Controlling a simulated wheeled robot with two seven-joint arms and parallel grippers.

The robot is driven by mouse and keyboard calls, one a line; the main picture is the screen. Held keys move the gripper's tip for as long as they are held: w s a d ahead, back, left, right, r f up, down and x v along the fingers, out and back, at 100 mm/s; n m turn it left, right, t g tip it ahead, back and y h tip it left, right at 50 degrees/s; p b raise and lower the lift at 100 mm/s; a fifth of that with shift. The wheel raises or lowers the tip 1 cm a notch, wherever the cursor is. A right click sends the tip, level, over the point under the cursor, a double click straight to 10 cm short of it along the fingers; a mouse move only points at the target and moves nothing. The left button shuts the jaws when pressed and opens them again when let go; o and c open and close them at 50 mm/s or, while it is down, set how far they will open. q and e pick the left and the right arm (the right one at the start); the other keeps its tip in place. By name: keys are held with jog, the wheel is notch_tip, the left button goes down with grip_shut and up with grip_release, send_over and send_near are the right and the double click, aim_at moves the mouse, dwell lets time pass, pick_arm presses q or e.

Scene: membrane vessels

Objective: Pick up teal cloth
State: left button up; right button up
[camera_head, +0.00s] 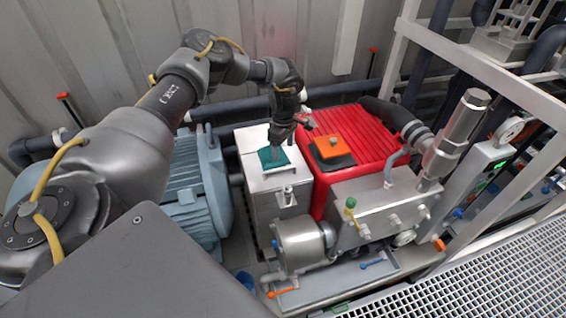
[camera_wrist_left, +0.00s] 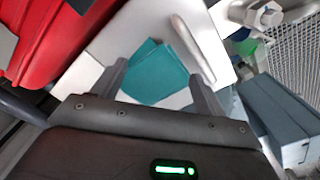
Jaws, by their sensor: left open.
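The teal cloth (camera_head: 266,158) lies folded on top of a white metal box (camera_head: 254,140) in the head view. In the left wrist view the cloth (camera_wrist_left: 155,72) lies flat on the white surface between and beyond my two fingers. My left gripper (camera_head: 277,152) points down over the cloth in the head view, and its fingers partly cover it. In the left wrist view the left gripper (camera_wrist_left: 158,85) is open, with nothing between its fingertips. I cannot tell if the fingertips touch the cloth. My right gripper is in neither view.
A red ribbed housing (camera_head: 365,140) with an orange pad (camera_head: 332,152) on it stands right of the box. A blue-grey motor (camera_head: 190,190) stands at its left. A handle (camera_head: 288,190) is on the box's front. A metal pump assembly (camera_head: 350,205) is at front right.

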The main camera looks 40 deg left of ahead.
pick_arm(q)
notch_tip(320, 180, down, 2)
jog(key=shift+f+b, duration=0.1)
jog(key=shift+b, duration=0.35)
jog(key=shift+f, duration=0.95)
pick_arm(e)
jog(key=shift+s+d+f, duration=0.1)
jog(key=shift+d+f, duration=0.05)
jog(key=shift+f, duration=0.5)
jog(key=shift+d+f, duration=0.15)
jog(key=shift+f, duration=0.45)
pick_arm(q)
jog(key=shift+f+b, duration=0.1)
jog(key=shift+b, duration=0.25)
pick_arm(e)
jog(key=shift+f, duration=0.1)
pick_arm(q)
jog(key=shift+f, duration=0.35)
jog(key=shift+r, duration=0.1)
jog(key=c, duration=1.3)
grip_shut()
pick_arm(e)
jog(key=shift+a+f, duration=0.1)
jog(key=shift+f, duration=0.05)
